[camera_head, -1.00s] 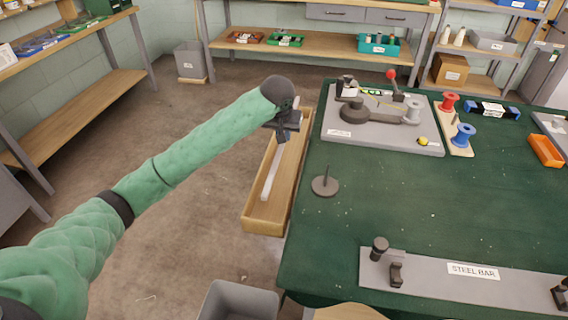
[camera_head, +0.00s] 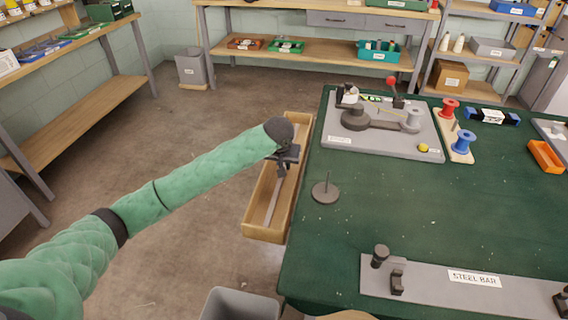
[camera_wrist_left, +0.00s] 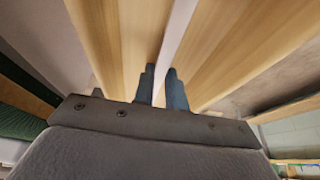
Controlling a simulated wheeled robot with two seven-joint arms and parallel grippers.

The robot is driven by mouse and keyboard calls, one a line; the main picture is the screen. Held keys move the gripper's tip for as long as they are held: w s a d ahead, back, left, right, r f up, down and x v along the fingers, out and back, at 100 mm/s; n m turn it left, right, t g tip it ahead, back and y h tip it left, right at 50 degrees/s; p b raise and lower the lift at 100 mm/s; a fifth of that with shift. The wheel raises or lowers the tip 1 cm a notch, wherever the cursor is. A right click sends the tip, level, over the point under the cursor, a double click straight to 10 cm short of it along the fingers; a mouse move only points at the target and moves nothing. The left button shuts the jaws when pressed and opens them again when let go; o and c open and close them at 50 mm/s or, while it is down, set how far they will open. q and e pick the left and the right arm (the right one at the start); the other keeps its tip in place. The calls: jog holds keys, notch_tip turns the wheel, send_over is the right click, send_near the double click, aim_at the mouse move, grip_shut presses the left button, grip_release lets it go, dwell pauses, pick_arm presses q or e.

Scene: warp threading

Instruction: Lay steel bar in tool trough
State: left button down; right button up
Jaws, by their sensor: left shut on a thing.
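The steel bar (camera_head: 272,203) is a thin light-grey strip inside the wooden tool trough (camera_head: 264,233), along the left edge of the green table. My left gripper (camera_head: 283,169) is over the trough and shut on the bar, and its arm hides part of the trough. In the left wrist view the bar (camera_wrist_left: 177,38) runs away from between my left gripper's fingers (camera_wrist_left: 163,88), with the trough's wooden floor (camera_wrist_left: 137,40) on both sides. Whether the bar rests on the floor cannot be told. My right gripper is not in view.
On the green table (camera_head: 400,215) stand a dark disc with an upright pin (camera_head: 325,192), a grey fixture board (camera_head: 385,145) and an empty bar holder labelled STEEL BAR (camera_head: 440,288). A grey bin (camera_head: 240,304) is on the floor at the front.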

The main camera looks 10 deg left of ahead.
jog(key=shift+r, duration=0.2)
pick_arm(q)
jog(key=c, duration=1.4)
grip_release()
jog(key=shift+c, duration=0.2)
jog(key=v, duration=1.2)
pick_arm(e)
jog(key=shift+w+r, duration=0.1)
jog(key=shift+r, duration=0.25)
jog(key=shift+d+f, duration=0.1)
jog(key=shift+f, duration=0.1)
